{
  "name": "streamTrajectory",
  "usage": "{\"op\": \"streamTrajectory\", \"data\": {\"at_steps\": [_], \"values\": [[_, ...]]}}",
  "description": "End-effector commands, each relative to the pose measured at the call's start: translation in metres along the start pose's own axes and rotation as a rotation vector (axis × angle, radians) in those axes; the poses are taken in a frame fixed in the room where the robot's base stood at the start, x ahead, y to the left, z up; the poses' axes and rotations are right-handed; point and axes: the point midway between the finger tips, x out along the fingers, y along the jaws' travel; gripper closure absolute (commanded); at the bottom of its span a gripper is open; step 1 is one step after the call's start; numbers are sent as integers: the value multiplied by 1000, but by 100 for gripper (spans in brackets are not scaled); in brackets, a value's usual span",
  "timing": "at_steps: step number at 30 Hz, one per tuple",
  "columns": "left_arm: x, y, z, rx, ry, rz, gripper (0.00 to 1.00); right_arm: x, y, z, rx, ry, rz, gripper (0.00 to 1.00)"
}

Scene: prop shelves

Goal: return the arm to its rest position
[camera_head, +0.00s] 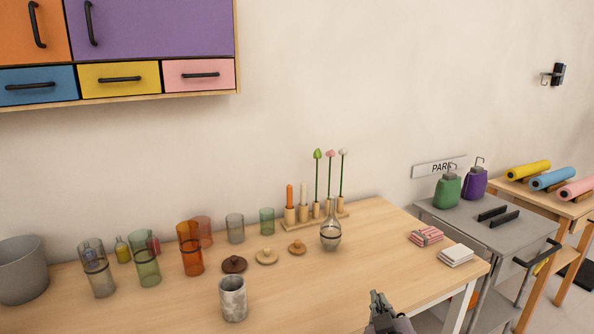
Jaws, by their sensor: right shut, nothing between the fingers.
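My right gripper (379,303) shows at the bottom of the head view, in front of the wooden table's (330,290) front edge. Its fingers are together and nothing is held between them. It is apart from the things on the table. Only the gripper's end and a bit of my arm show; the rest is cut off by the lower edge. My left gripper is not in view.
Glass tumblers (189,250), a marbled cup (232,299), a glass flask (330,236) and folded cloths (455,255) stand on the table. A grey cart (490,235) with two dispensers stands at right. Wall cabinets (150,30) hang upper left.

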Motion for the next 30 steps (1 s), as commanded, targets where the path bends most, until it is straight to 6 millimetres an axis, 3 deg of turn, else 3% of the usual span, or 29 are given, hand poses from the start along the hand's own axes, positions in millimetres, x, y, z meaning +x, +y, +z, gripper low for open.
{"op": "streamTrajectory", "data": {"at_steps": [1,3,6,9,15,23,30], "values": [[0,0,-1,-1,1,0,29,-15,-7,38,30,-99,-35,100],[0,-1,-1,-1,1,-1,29,-39,-16,85,70,-236,-86,100],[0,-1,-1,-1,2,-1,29,-82,-29,144,117,-421,-160,100],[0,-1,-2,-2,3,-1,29,-122,-39,185,148,-569,-222,100],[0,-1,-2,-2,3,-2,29,-190,-52,233,185,-783,-316,100],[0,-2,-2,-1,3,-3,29,-266,-60,267,208,-990,-417,100],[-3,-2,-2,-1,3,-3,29,-245,-85,310,204,-1017,-428,100]]}}
